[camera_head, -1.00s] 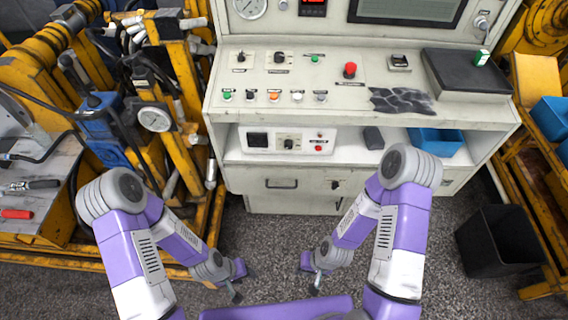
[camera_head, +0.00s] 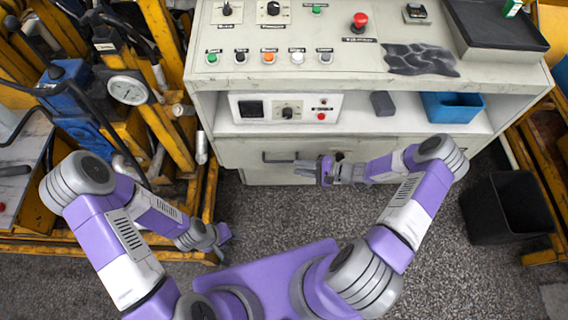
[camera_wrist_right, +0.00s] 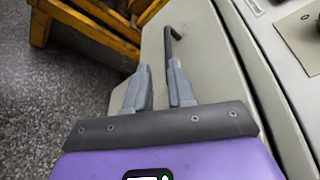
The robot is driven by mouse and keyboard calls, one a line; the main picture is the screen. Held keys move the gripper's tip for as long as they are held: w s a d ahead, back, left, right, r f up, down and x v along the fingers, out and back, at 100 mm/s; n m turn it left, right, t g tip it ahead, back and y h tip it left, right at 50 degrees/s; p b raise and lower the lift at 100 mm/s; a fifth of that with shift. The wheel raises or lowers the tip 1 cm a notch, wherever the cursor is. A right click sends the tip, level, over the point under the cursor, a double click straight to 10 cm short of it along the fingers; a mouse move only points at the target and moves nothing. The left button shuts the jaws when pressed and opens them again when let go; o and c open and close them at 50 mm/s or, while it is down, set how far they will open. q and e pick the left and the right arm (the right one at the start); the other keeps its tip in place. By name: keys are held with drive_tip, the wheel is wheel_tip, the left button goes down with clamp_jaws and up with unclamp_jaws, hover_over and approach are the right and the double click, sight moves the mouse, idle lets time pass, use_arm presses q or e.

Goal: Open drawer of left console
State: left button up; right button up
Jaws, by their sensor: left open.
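The pale grey console (camera_head: 360,125) stands ahead in the head view. Its drawer (camera_head: 236,158) is shut, low at the front, with a dark bar handle (camera_head: 280,158). My right gripper (camera_head: 298,168) is just in front of the drawer, at the handle's right end. In the right wrist view, its two fingers (camera_wrist_right: 160,72) are apart with nothing held between them. The handle (camera_wrist_right: 171,40) lies just beyond the fingertips, near the right finger; whether they touch I cannot tell. My left gripper (camera_head: 222,247) is open and empty, low over the floor.
A yellow frame with a gauge (camera_head: 128,90) stands left of the console. A black bin (camera_head: 505,208) is on the floor at the right. A blue tray (camera_head: 452,107) sits on the console shelf. The floor before the drawer is clear.

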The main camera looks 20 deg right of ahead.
sight(284, 161)
drive_tip(key=shift+t, duration=0.4)
drive_tip(key=x, duration=0.2)
drive_tip(key=b+x, duration=0.1)
drive_tip(key=x, duration=0.1)
drive_tip(key=w+b+x, duration=0.1)
drive_tip(key=x, duration=0.2)
drive_tip(key=shift+d+r, duration=0.1)
drive_tip(key=shift+d, duration=0.1)
clamp_jaws()
